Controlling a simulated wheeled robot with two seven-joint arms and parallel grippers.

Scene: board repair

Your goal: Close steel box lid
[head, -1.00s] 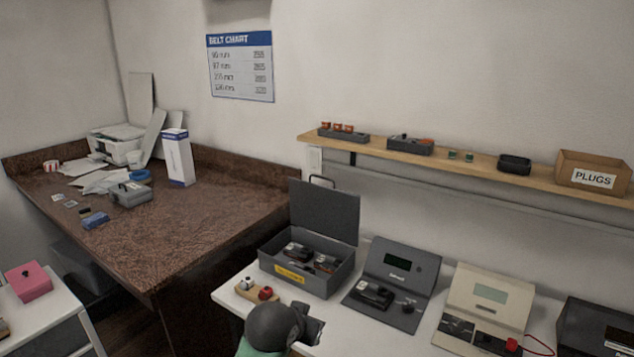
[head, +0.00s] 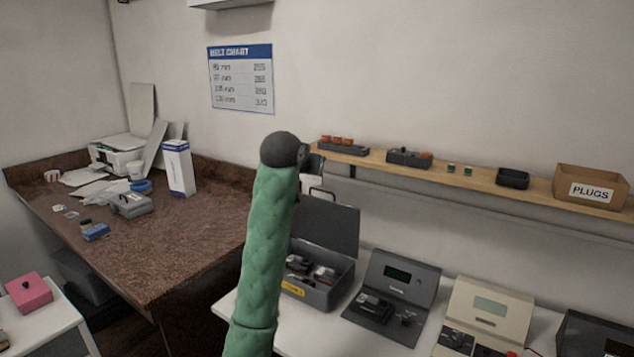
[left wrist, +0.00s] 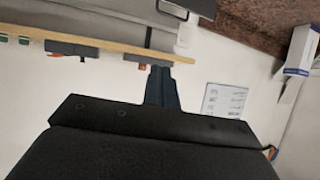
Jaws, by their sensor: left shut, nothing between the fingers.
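The grey steel box (head: 326,290) stands on the white bench with its lid (head: 330,228) raised and tilted slightly back. A handle shows at the lid's top edge. The box holds a few dark items and has a yellow label in front. My left arm rises in front of the box and hides its left part. My left gripper (head: 304,156) is mostly hidden behind the wrist, above the lid and apart from it. In the left wrist view, the gripper (left wrist: 160,88) is shut and empty. There the view is upside down, with the lid's handle (left wrist: 172,9) at the top.
A wooden shelf (head: 460,179) with small trays and a plugs carton (head: 592,187) runs along the wall close to my left gripper. A grey device (head: 388,290) and a beige device (head: 487,310) stand right of the box. A brown counter (head: 190,240) lies left.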

